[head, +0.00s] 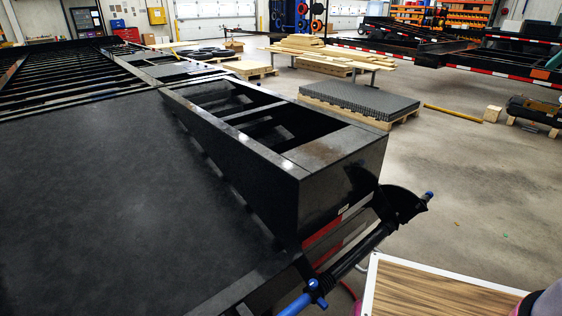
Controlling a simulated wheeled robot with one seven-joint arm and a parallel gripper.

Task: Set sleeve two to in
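A black rod-like assembly (352,254) runs slantwise along the near right corner of the black trailer frame (330,205). It has a blue knob and blue lower end (312,292) and a small blue tip (429,195) at its upper right. A dark curved plate (396,204) sits near that upper end. I cannot tell which part is sleeve two, or whether it is in or out. My gripper is not in view.
A wood-grain panel with a white edge (430,290) fills the lower right. A flat black deck (110,190) covers the left. Pallets of lumber (300,45) and a dark stack (360,98) stand behind. Concrete floor (470,190) is open at right.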

